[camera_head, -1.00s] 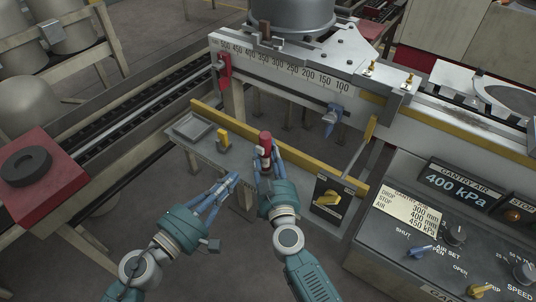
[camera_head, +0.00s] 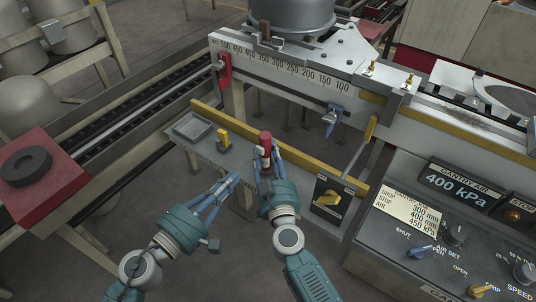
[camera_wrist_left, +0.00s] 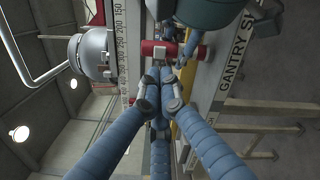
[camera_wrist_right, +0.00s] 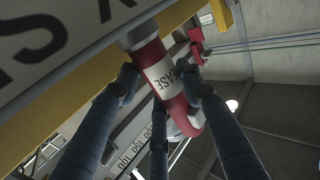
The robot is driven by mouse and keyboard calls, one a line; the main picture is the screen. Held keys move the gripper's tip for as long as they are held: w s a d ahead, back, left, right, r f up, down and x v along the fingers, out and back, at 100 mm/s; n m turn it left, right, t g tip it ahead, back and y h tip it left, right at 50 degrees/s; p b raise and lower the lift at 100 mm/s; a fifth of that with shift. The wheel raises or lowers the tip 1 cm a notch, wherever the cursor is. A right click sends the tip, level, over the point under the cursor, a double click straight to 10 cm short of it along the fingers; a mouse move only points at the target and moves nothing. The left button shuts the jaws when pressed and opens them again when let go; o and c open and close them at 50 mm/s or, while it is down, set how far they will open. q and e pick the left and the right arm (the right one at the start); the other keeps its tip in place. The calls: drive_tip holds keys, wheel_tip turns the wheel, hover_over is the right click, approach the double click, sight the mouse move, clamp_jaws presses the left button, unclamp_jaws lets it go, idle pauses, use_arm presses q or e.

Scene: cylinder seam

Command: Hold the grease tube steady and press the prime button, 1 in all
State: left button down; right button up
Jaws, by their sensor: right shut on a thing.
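The grease tube (camera_head: 265,137) is red with a pale label and stands at the bench in the middle of the head view. My right gripper (camera_head: 266,165) is shut around it. In the right wrist view the fingers lie on both sides of the tube (camera_wrist_right: 164,80), whose label partly reads "GREASE". My left gripper (camera_head: 232,180) is empty, lower and to the left of the tube, apart from it. In the left wrist view its fingertips (camera_wrist_left: 160,88) are drawn close together, with the tube (camera_wrist_left: 183,52) beyond them.
A yellow block (camera_head: 223,139) and a shallow grey tray (camera_head: 193,129) sit on the bench left of the tube. A yellow rail (camera_head: 310,166) runs behind it. A switch box (camera_head: 330,196) stands to the right, before a control panel (camera_head: 450,235). The gantry beam (camera_head: 290,72) spans behind.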

sight(260, 150)
use_arm(q)
drive_tip(key=w+a+r+n+t+y, duration=0.1)
drive_tip(key=w+r+n+t+y, duration=0.2)
drive_tip(key=n, duration=0.8)
drive_tip(key=w+a+r+n+t+y, duration=0.1)
drive_tip(key=r+n+y, duration=0.35)
drive_tip(key=n, duration=0.65)
drive_tip(key=s+d+f+n+g+y, duration=0.1)
drive_tip(key=s+f+n+g+y, duration=0.1)
drive_tip(key=n, duration=0.8)
drive_tip(key=s+d+f+n+g+y, duration=0.1)
drive_tip(key=s+f+n+g+y, duration=0.1)
drive_tip(key=n, duration=0.7)
wheel_tip(260, 150, down, 3)
drive_tip(key=shift+s+r+n+g, duration=0.15)
drive_tip(key=shift+s+n+g, duration=0.25)
drive_tip(key=shift+s+g, duration=0.2)
drive_tip(key=shift+w, duration=0.1)
drive_tip(key=w+d, duration=0.5)
drive_tip(key=w, duration=0.2)
